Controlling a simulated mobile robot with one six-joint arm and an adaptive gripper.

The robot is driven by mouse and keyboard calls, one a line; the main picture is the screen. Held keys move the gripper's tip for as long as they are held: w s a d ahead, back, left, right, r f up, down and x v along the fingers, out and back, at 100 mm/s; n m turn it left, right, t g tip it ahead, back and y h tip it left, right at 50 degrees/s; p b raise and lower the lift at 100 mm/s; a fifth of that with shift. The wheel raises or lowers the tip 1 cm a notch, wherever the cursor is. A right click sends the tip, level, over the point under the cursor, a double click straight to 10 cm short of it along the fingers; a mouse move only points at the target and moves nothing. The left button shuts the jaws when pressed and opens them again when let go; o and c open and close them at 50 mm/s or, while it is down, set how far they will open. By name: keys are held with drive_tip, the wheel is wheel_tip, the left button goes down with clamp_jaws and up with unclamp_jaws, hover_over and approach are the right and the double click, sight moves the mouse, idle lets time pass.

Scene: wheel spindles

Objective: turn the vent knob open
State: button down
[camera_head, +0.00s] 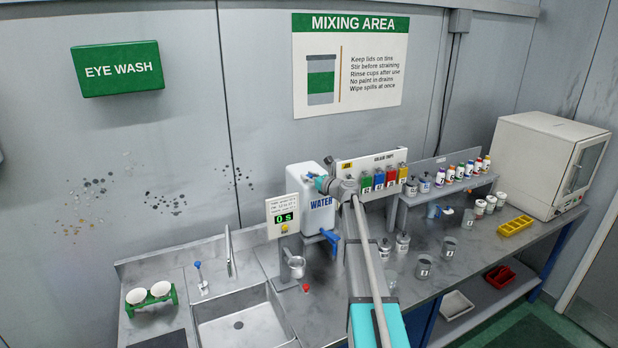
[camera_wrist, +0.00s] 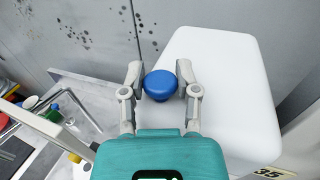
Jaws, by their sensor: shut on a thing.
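The vent knob (camera_wrist: 160,85) is a round blue cap at the top of the white water container (camera_wrist: 225,90). In the wrist view my gripper (camera_wrist: 160,80) has one finger on each side of the knob, shut on it. In the head view the white container (camera_head: 308,208), marked WATER, stands against the back wall with a blue tap (camera_head: 331,239) low on its front. My gripper (camera_head: 324,185) is at the container's top there, and the knob is mostly hidden. I cannot tell how far the knob is turned.
The sink (camera_head: 240,325) lies front left. Several grey cups stand on the bench to the right, before a white oven-like box (camera_head: 540,160).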

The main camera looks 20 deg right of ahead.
drive_tip(key=shift+n+y, duration=0.4)
drive_tip(key=shift+y, duration=0.2)
drive_tip(key=shift+c, duration=1.8)
unclamp_jaws()
drive_tip(key=shift+s, duration=0.15)
drive_tip(key=v, duration=1.1)
drive_tip(key=shift+s+d+r, duration=0.2)
drive_tip(key=shift+s+d, duration=0.05)
drive_tip(key=shift+d, duration=0.05)
